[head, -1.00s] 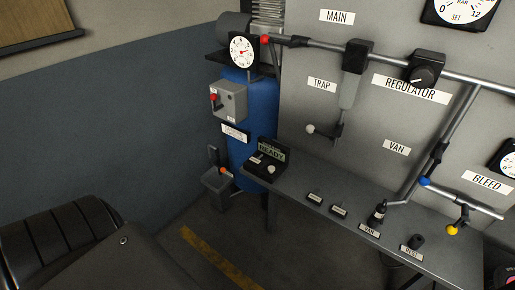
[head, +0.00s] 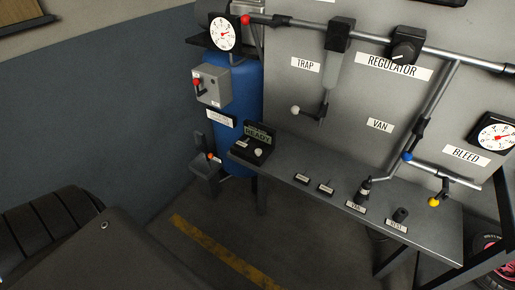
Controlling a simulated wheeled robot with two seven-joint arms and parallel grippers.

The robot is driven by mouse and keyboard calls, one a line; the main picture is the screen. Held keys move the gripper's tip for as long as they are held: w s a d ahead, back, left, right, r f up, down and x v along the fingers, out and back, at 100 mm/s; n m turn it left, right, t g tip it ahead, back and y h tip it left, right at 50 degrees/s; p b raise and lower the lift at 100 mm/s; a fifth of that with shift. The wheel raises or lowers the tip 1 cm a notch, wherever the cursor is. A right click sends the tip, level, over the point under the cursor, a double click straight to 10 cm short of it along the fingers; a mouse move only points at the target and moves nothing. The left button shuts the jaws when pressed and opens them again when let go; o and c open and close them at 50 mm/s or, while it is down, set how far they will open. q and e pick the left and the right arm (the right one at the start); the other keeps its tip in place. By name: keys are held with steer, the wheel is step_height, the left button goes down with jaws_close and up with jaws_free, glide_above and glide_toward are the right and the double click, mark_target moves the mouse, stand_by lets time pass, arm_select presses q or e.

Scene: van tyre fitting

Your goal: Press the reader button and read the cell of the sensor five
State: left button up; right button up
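The reader (head: 266,139) is a small black box at the left end of the grey bench. Its raised display shows READY. A round pale button (head: 258,153) sits on its top, and a small light-labelled piece (head: 242,143) lies to the left of the button. Two small dark pieces with white labels, one on the left (head: 302,178) and one on the right (head: 326,188), lie on the bench right of the reader. Their writing is too small to read, so I cannot tell which piece is sensor five. Neither gripper is in view.
A blue tank (head: 238,95) with a gauge stands left of the bench (head: 345,178). A black-topped valve (head: 364,190) and a dark knob (head: 400,214) stand on the bench's right part. Pipes, a regulator (head: 407,45) and a bleed gauge (head: 497,137) are behind. A black tyre (head: 45,235) is at lower left.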

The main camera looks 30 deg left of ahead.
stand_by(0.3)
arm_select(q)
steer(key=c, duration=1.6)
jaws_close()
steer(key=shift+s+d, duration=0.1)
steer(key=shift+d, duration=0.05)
